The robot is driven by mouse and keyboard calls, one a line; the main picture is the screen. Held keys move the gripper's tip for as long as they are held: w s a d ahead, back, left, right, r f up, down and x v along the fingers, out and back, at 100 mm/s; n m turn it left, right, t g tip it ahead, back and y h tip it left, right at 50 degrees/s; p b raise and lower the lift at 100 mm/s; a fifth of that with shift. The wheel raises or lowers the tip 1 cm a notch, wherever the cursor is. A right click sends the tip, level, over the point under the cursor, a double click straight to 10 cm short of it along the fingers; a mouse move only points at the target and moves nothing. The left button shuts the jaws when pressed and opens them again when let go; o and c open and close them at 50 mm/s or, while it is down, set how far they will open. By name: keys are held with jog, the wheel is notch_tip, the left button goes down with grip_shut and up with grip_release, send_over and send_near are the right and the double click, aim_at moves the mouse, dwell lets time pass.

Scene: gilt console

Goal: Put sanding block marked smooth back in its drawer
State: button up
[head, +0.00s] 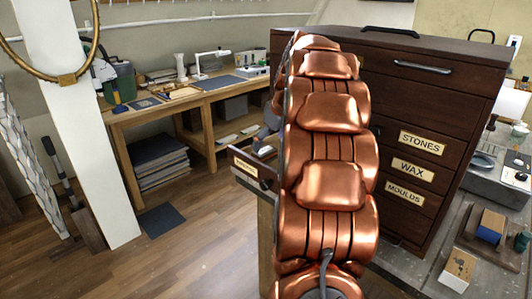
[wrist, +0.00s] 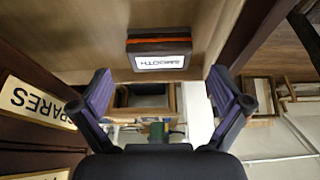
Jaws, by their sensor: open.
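The sanding block (wrist: 158,50), dark with an orange-brown band and a white label reading SMOOTH, shows upside down in the wrist view. It appears to lie on the tan floor (wrist: 90,40) of an open drawer, apart from my fingers. My gripper (wrist: 165,95) is open and empty, its two purple-grey fingers spread, with the block ahead of them. In the head view, an open drawer (head: 243,167) with a small unreadable label stands out from the dark cabinet (head: 440,95). My copper arm hides most of this drawer and the gripper.
Closed drawers labelled STONES (head: 421,143), WAX (head: 413,168) and MOULDS (head: 405,193) face the right side. A SPARES label (wrist: 35,100) is close on the left in the wrist view. Small blocks (head: 458,268) lie on the grey bench at right.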

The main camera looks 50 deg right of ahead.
jog(key=b+v, duration=0.1)
jog(key=v, duration=0.6)
jog(key=shift+s+r, duration=0.2)
jog(key=shift+r, duration=0.05)
jog(key=s+a+f+g, duration=0.1)
jog(key=s+a+f, duration=0.15)
jog(key=a, duration=0.65)
jog(key=s+a+f+g+y, duration=0.1)
jog(key=a+f, duration=0.2)
jog(key=a, duration=0.5)
jog(key=s+a+f+g, duration=0.1)
jog(key=a+f, duration=0.2)
jog(key=a, duration=0.6)
jog(key=s+a+f+g, duration=0.1)
jog(key=s+a+f, duration=0.3)
jog(key=s, duration=0.3)
jog(key=s+a+f+g, duration=0.1)
jog(key=s+a+f, duration=0.2)
jog(key=s, duration=0.4)
jog(key=s+a+f+g+h, duration=0.1)
jog(key=s+a+f, duration=0.3)
jog(key=s+f, duration=0.1)
jog(key=shift+s+a, duration=0.3)
jog(key=shift+s, duration=0.6)
jog(key=shift+f, duration=0.1)
